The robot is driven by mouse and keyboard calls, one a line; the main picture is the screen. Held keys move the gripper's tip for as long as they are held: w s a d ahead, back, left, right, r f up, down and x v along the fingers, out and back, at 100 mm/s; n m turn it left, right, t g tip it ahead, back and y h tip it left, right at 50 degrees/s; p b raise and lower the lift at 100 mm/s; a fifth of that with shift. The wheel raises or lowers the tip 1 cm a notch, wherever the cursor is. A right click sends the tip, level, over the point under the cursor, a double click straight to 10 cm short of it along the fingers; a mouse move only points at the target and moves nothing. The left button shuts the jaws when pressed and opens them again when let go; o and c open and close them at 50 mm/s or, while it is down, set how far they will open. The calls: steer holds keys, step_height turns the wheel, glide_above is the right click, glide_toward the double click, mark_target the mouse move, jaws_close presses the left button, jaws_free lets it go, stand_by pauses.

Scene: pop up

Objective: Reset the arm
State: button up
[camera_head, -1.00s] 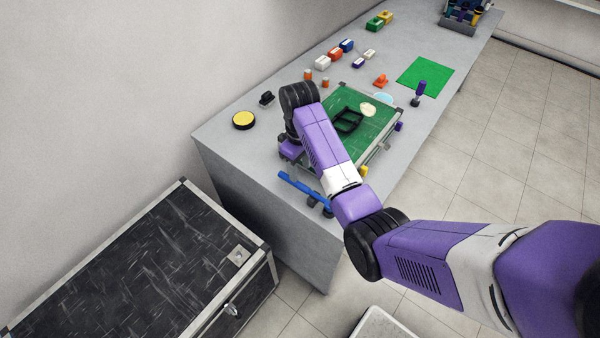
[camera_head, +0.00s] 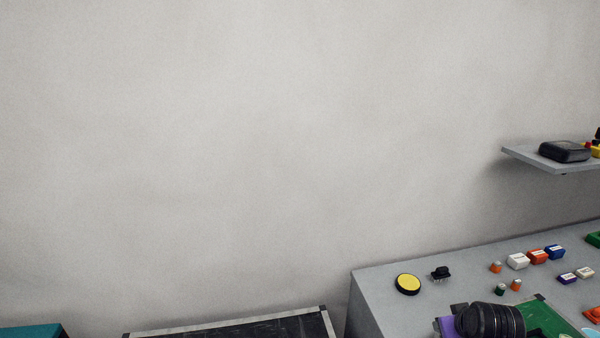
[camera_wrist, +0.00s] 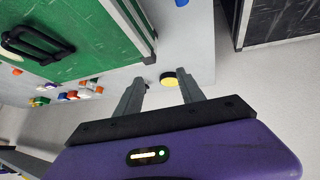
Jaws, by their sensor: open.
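My gripper (camera_wrist: 164,82) shows in the wrist view with its two grey fingers apart and nothing between them. Beyond the fingertips lies a yellow round button with a black rim (camera_wrist: 169,79), apart from them as far as I can tell. In the head view only a black joint and a bit of purple of my arm (camera_head: 490,320) show at the bottom right, in front of a green board (camera_head: 545,318). The gripper itself cannot be made out there.
The grey table (camera_head: 375,290) also carries a small black part (camera_head: 441,272), white, orange and blue blocks, and small orange and green pieces. A wall shelf (camera_head: 522,157) holds a black device (camera_head: 565,151). A black case (camera_head: 250,330) stands left of the table.

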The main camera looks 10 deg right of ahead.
steer(key=s+a+r+t+b, duration=0.1)
steer(key=s+a+r+t, duration=0.3)
steer(key=s+a, duration=0.5)
steer(key=s+a+r+t+b, duration=0.1)
steer(key=s+a+t, duration=0.4)
steer(key=s+a, duration=0.35)
steer(key=s+a+r+y, duration=0.1)
steer(key=s+a, duration=0.2)
steer(key=s, duration=0.5)
steer(key=s+a+r+n+y+b, duration=0.1)
steer(key=s+a, duration=0.1)
steer(key=s, duration=0.5)
steer(key=s+a+r+g+y, duration=0.1)
steer(key=s+a+r, duration=0.1)
steer(key=s, duration=0.6)
steer(key=shift+s+a, duration=0.3)
steer(key=shift+a, duration=0.5)
steer(key=shift+f, duration=0.1)
